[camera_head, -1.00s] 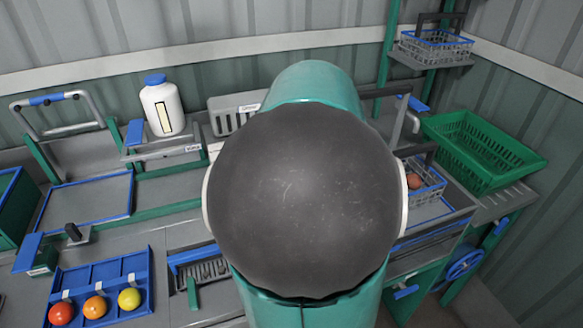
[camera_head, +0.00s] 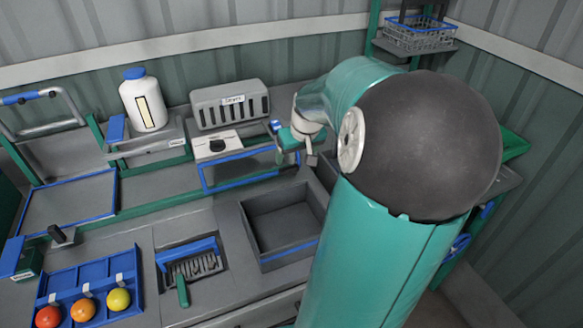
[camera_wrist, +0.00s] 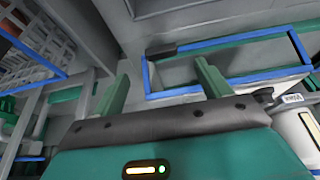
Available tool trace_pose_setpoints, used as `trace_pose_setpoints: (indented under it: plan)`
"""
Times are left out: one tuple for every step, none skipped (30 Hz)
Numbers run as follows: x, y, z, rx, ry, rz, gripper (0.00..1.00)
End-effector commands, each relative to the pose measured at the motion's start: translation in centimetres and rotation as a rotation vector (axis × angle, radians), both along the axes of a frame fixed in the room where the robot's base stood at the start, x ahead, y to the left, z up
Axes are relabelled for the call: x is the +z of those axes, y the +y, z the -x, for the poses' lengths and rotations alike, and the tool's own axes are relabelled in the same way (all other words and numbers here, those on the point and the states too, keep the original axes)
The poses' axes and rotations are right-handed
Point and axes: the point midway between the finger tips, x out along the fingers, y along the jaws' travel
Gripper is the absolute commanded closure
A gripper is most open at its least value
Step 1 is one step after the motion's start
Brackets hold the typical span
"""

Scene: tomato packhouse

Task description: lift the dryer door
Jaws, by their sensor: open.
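A grey slotted box (camera_head: 231,108), seemingly the dryer, stands against the back wall in the head view. Its small label is hard to read. In front of it are a white panel with a dark knob (camera_head: 217,146) and a blue-edged frame (camera_head: 232,185); I cannot tell which part is the door. My gripper (camera_head: 286,137) is just right of these, partly hidden by my arm. In the wrist view, my gripper (camera_wrist: 160,80) has its two green fingers wide apart with nothing between them. A blue-edged frame (camera_wrist: 230,40) lies beyond the right finger; contact is unclear.
An empty grey basin (camera_head: 283,225) lies in front of the frame. A white bottle (camera_head: 142,101) stands left of the box. A blue tray (camera_head: 91,272) holds red, orange and yellow balls. A wire basket (camera_head: 418,35) sits on a shelf at upper right.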

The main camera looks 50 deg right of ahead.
Motion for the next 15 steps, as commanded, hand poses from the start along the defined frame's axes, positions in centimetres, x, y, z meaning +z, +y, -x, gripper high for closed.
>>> trace_pose_setpoints:
  plan:
    - [-0.7, 0.1, -0.4, 0.007, -0.003, -0.005, 0.24]
    - [-1.0, -0.1, -0.5, 0.006, -0.002, -0.003, 0.24]
    - [-1.4, -0.2, -0.7, 0.005, -0.002, -0.004, 0.24]
    - [-1.8, -0.3, -0.8, 0.006, -0.001, -0.004, 0.24]
    - [-2.2, -0.4, -1.0, 0.004, -0.002, -0.005, 0.24]
    - [-2.7, -0.5, -1.2, 0.005, -0.003, -0.005, 0.24]
    - [-3.1, -0.5, -1.3, 0.006, -0.001, -0.004, 0.24]
    - [-3.5, -0.6, -1.5, 0.005, -0.001, -0.004, 0.24]
    - [-4.0, -0.8, -1.6, 0.005, -0.001, -0.004, 0.24]
    - [-4.4, -0.9, -1.8, 0.005, -0.001, -0.004, 0.24]
    - [-4.8, -1.0, -1.9, 0.005, -0.001, -0.003, 0.24]
    - [-5.4, -1.0, -2.1, 0.005, -0.001, -0.005, 0.24]
    - [-5.8, -1.1, -2.2, 0.005, 0.000, -0.004, 0.24]
    - [-6.1, -1.2, -2.4, 0.005, -0.001, -0.003, 0.24]
    - [-6.6, -1.4, -2.5, 0.003, -0.001, -0.003, 0.24]
